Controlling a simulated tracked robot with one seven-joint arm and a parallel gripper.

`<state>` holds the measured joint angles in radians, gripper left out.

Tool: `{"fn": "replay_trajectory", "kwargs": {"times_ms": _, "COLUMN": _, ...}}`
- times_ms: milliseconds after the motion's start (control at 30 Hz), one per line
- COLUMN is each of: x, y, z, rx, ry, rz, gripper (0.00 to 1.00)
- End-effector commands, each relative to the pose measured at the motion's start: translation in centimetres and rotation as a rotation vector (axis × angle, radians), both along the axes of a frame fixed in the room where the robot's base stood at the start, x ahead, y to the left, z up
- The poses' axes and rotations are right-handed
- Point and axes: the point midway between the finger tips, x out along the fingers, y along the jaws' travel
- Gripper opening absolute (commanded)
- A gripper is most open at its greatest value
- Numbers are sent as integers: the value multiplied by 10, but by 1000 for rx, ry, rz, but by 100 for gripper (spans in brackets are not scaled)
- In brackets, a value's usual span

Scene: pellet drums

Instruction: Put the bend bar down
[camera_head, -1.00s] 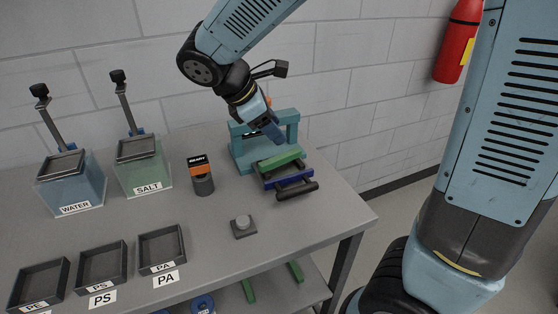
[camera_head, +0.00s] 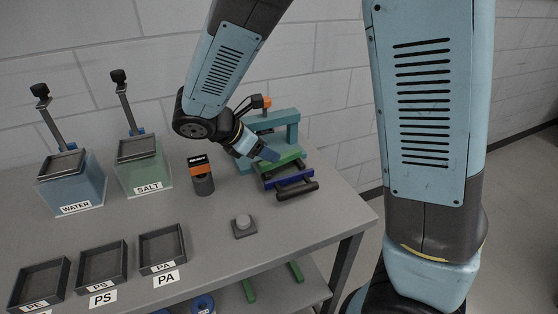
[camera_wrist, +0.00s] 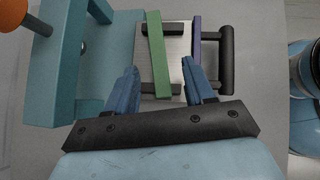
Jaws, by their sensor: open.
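A green bar (camera_head: 289,163), which I take to be the bend bar, lies at the teal bending frame (camera_head: 291,117). In the wrist view the green bar (camera_wrist: 158,55) rests slightly askew across two dark crosspieces over a pale plate, beside a blue bar (camera_wrist: 196,48). My gripper (camera_head: 268,154) is open close to the green bar. In the wrist view its two blue fingers (camera_wrist: 162,74) are spread on either side of the bar's near end, with gaps to both. Contact with the bar does not show.
A dark handle (camera_head: 297,191) sticks out in front of the blue bar. A grey button (camera_head: 243,224), a black-orange device (camera_head: 202,175), water (camera_head: 73,185) and salt (camera_head: 142,172) containers and labelled trays (camera_head: 163,246) share the table. The table's right edge is near.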

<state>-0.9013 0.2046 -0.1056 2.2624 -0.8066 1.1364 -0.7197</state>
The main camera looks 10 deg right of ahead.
Motion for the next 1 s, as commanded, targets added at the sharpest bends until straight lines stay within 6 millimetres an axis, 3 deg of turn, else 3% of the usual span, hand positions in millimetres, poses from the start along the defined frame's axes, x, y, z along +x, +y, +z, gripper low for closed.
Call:
{"fn": "replay_trajectory", "kwargs": {"times_ms": 500, "x": 18, "y": -32, "z": -35, "rx": -2, "ry": 1, "rz": -1, "gripper": 53}}
{"fn": "replay_trajectory", "kwargs": {"times_ms": 833, "x": 21, "y": -36, "z": -39, "rx": 1, "ry": 0, "rz": -1, "gripper": 53}}
{"fn": "replay_trajectory", "kwargs": {"times_ms": 1000, "x": 21, "y": -36, "z": -39, "rx": 1, "ry": 0, "rz": -1, "gripper": 38}}
